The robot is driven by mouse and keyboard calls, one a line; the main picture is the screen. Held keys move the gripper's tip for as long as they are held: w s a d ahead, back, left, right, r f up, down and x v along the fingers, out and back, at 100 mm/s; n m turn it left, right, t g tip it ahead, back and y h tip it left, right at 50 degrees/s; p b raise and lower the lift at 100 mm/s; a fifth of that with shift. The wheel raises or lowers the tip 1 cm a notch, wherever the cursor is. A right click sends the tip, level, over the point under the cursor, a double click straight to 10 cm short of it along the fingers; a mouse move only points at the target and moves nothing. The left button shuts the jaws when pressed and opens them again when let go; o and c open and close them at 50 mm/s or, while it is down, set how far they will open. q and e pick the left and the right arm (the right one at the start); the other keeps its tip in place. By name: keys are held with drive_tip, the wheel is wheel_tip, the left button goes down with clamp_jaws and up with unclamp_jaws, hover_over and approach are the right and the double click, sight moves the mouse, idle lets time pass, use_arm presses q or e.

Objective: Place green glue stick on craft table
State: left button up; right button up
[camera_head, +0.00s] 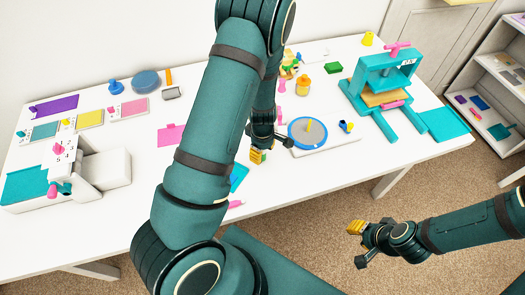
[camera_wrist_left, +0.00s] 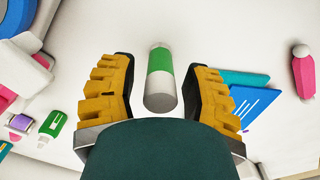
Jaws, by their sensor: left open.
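The green glue stick (camera_wrist_left: 160,78) is a white cylinder with a green band and a grey end, in the left wrist view. It lies between the two open fingers of my left gripper (camera_wrist_left: 158,92), with gaps on both sides, against the white craft table (camera_head: 110,228). I cannot tell whether it stands or lies down. In the head view my left gripper (camera_head: 262,150) is low over the table's front middle, and my arm hides the glue stick there. My right gripper (camera_head: 358,245) is in front of the table over the carpet, fingers apart and empty.
A teal press (camera_head: 384,85) stands at the table's right. A white machine (camera_head: 102,172) stands at the left. A shelf (camera_head: 502,60) stands far right.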

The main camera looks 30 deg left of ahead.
use_arm(q)
wheel_tip(320, 180, up, 12)
drive_tip(key=p, duration=0.3)
drive_tip(key=shift+s+f, duration=0.1)
drive_tip(key=shift+f, duration=0.1)
drive_tip(key=s+d+f+m, duration=0.1)
drive_tip(key=d+f+m, duration=0.1)
drive_tip(key=s+d+f+m, duration=0.2)
drive_tip(key=f+m, duration=0.1)
drive_tip(key=s+d+f+m, duration=0.1)
drive_tip(key=d+f+m, duration=0.1)
drive_tip(key=f, duration=0.1)
drive_tip(key=shift+s+d+h, duration=0.2)
drive_tip(key=shift+s+h, duration=0.2)
drive_tip(key=d+m, duration=0.1)
drive_tip(key=d, duration=0.1)
drive_tip(key=s+d+f+m+h, duration=0.1)
drive_tip(key=d+m, duration=0.1)
drive_tip(key=s+d+m+t, duration=0.1)
drive_tip(key=m, duration=0.1)
drive_tip(key=shift+s+d+f+h, duration=0.25)
drive_tip(key=shift+d+f+h, duration=0.05)
drive_tip(key=shift+d+f, duration=0.1)
drive_tip(key=d+m, duration=0.1)
drive_tip(key=d+m+h, duration=0.1)
drive_tip(key=d, duration=0.1)
drive_tip(key=s+d+m+t, duration=0.1)
drive_tip(key=d, duration=0.1)
drive_tip(key=shift+r, duration=0.3)
drive_tip(key=shift+a, duration=0.1)
